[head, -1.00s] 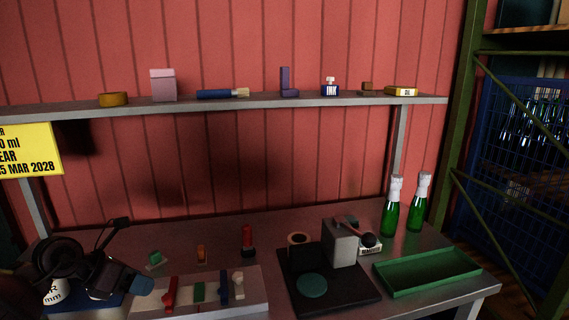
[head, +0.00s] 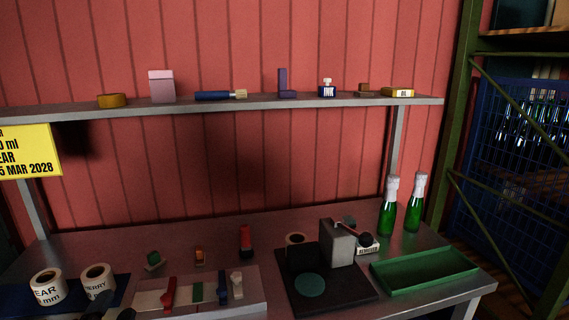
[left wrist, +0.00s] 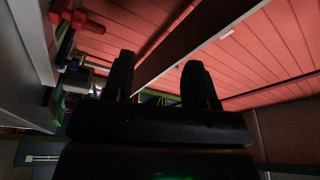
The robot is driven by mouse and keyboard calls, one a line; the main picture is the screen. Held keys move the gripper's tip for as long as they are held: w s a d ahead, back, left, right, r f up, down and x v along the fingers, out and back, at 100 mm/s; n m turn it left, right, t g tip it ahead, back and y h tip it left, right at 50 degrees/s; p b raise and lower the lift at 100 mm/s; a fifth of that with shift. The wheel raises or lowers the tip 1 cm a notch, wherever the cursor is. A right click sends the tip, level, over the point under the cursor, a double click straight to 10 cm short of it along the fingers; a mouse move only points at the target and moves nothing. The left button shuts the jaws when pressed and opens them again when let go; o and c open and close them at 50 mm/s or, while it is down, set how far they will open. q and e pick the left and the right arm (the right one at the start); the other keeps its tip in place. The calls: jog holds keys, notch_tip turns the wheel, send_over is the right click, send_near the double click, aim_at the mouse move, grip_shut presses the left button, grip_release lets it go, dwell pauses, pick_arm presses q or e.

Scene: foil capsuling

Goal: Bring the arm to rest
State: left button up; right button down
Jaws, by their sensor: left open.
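My left gripper (head: 108,308) shows only in part, dark, at the bottom left edge of the head view, in front of the blue mat. In the left wrist view its two dark fingers (left wrist: 160,82) stand apart with nothing between them. Beyond them are the red wall (left wrist: 260,50) and a shelf edge. My right gripper is in neither view.
Two label rolls (head: 47,286) (head: 97,280) stand on the blue mat (head: 15,292). Right of it are a tool tray (head: 255,296), a black machine (head: 337,290), a green tray (head: 425,270) and two green bottles (head: 387,215) (head: 414,212). A shelf (head: 270,101) runs above.

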pick_arm(q)
jog(key=s+a+f+n+g+y, duration=0.3)
jog(key=s+f+n+g+y, duration=0.1)
jog(key=s+f+n+g, duration=0.25)
jog(key=s+d+f+n+g+h, duration=0.25)
jog(key=s+f+g, duration=0.25)
jog(key=s, duration=0.4)
jog(key=s+d+f+n+g+h, duration=0.1)
jog(key=s+d+f+n+g, duration=0.35)
jog(key=s, duration=0.45)
jog(key=w+f+m+t, duration=0.1)
jog(key=w+f+t, duration=0.6)
jog(key=f, duration=0.3)
jog(key=shift+w+a+f+t+h, duration=0.3)
jog(key=shift+a+t+h, duration=0.1)
jog(key=shift+h, duration=0.05)
jog(key=shift+m, duration=0.25)
